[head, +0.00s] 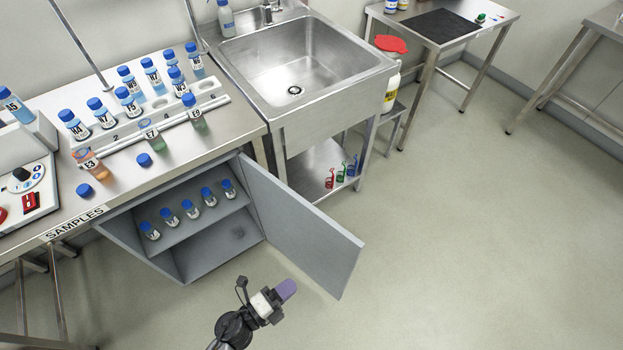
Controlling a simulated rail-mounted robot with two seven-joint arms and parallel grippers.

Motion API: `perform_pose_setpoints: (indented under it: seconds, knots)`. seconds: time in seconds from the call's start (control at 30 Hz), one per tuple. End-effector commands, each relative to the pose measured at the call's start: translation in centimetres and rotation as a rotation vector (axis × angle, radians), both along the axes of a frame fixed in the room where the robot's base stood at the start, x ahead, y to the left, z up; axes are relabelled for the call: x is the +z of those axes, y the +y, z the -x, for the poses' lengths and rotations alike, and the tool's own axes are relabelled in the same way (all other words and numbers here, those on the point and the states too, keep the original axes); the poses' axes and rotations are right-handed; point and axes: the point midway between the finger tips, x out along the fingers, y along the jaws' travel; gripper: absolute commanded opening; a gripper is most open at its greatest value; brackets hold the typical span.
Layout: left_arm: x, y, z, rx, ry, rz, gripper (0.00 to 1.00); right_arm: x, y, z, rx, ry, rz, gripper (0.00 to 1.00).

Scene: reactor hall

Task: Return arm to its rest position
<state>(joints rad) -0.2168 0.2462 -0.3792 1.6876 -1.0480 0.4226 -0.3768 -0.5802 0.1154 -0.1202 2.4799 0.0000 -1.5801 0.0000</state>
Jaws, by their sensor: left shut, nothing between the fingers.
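My left gripper (287,290) comes in at the bottom middle of the head view, with purple fingertips and a black and white body. It is shut and empty. It is in front of the open grey cabinet door (305,235), near the door's lower edge in the picture; I cannot tell the exact gap. Only the gripper and the end of my left arm show. My right gripper is not in view.
The cabinet shelf (215,220) holds several blue-capped bottles. The steel bench (225,125) above carries more bottles, a rack and loose blue caps. A sink (300,70) stands behind the door. The floor (480,240) at right is clear.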

Motion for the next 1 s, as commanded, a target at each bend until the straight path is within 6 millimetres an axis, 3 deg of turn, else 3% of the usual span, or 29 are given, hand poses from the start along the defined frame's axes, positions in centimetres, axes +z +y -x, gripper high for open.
perform_pose_setpoints:
  seconds: [0.23, 0.37, 0.5, 0.7, 1.0]
  knots:
    - [-2.1, 5.0, -3.3, 0.391, 0.222, 0.057, 0.0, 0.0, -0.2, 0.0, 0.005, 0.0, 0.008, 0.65]
    - [-1.9, 8.6, -4.5, 0.668, 0.379, 0.168, 0.0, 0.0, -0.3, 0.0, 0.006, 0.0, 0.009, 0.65]
    - [-1.2, 12.2, -4.3, 0.943, 0.559, 0.312, 0.0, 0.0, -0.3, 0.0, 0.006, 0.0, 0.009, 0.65]
    - [0.5, 14.8, -1.5, 1.249, 0.863, 0.514, 0.0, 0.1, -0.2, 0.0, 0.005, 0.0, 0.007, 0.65]
    - [4.2, 14.1, 6.3, 1.413, 1.3, 0.655, 0.0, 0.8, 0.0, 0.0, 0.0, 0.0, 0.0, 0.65]
